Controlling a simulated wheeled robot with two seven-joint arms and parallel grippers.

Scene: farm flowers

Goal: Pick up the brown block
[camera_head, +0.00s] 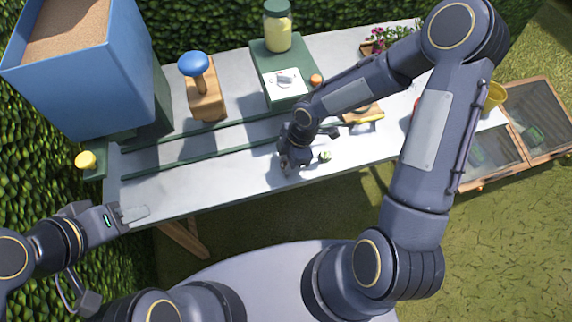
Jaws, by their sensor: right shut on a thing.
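My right gripper (289,168) reaches down to the front part of the grey table (240,180). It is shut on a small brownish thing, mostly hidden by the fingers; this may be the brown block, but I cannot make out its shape. A small pale green piece (325,155) lies just right of the gripper. My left gripper (134,214) is over the table's front left corner, with nothing visible in it; the gap between its fingers is unclear. A larger light-brown wooden block (207,105) with a blue-knobbed tool (193,65) stands at the back left.
A big blue planter (85,80) stands at the left, near a yellow knob (86,160). A green-lidded jar (277,27) and a white card (285,84) are at the back. Flowers (378,38) are back right. Wooden-framed boxes (540,115) stand right. The table's left front is clear.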

